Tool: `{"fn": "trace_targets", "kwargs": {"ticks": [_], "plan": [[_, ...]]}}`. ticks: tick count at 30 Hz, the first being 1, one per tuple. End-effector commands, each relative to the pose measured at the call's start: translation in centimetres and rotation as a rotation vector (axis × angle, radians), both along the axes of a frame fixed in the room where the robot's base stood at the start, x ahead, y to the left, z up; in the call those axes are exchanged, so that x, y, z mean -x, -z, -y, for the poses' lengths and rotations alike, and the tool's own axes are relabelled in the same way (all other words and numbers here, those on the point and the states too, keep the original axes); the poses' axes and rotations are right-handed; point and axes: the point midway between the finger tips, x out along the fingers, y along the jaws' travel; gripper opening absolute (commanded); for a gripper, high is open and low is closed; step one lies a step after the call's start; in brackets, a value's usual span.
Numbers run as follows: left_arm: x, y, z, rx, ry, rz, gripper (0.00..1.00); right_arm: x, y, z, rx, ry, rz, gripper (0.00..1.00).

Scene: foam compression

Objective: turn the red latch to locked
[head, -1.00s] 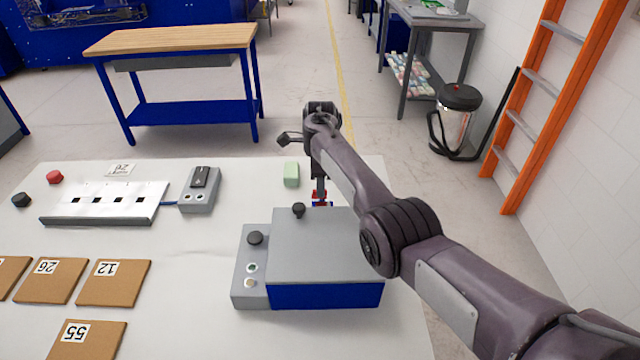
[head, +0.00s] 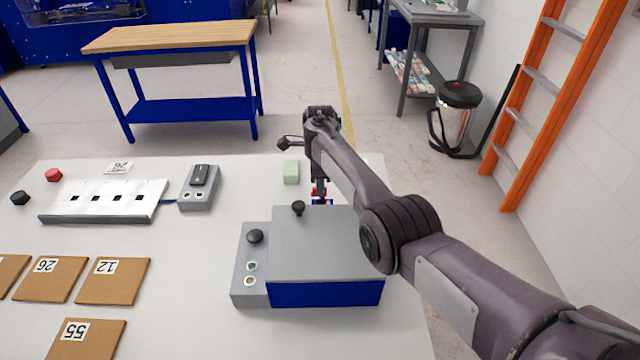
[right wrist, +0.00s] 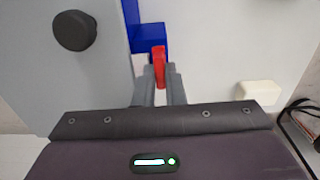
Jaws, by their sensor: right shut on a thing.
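The red latch (right wrist: 159,66) shows in the right wrist view, between the fingertips of my right gripper (right wrist: 160,72), in front of a blue block at the edge of the grey box. In the head view a small part of the red latch (head: 317,192) shows behind the grey-and-blue box (head: 325,293). My right gripper (head: 319,198) comes down there and is shut on the latch; its fingertips are partly hidden by the box. The exact angle of the latch is hard to tell. My left gripper is not in view.
A black knob (head: 298,208) stands on the box lid, and a control panel (head: 250,270) sits at its left. A green block (head: 291,172) lies just left of my right gripper. A white slotted plate (head: 105,202) and brown tiles (head: 115,282) lie further left. Bare table lies between.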

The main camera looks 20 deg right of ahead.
Motion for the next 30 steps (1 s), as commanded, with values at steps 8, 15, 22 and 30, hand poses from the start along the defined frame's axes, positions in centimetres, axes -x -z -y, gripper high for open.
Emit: {"fn": "trace_targets", "kwargs": {"ticks": [8, 15, 22, 30], "plan": [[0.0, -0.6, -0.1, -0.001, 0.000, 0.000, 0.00, 0.1, -0.2, 0.0, 0.001, -0.114, 0.000, 0.00], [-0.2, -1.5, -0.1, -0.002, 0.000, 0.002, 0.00, 0.2, -0.2, 0.1, 0.001, -0.315, 0.000, 0.00], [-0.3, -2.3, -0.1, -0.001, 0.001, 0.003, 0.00, 0.3, -0.2, 0.1, 0.001, -0.535, 0.000, 0.00], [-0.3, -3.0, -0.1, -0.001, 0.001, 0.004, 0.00, 0.4, -0.2, 0.2, 0.001, -0.791, 0.001, 0.00]]}}
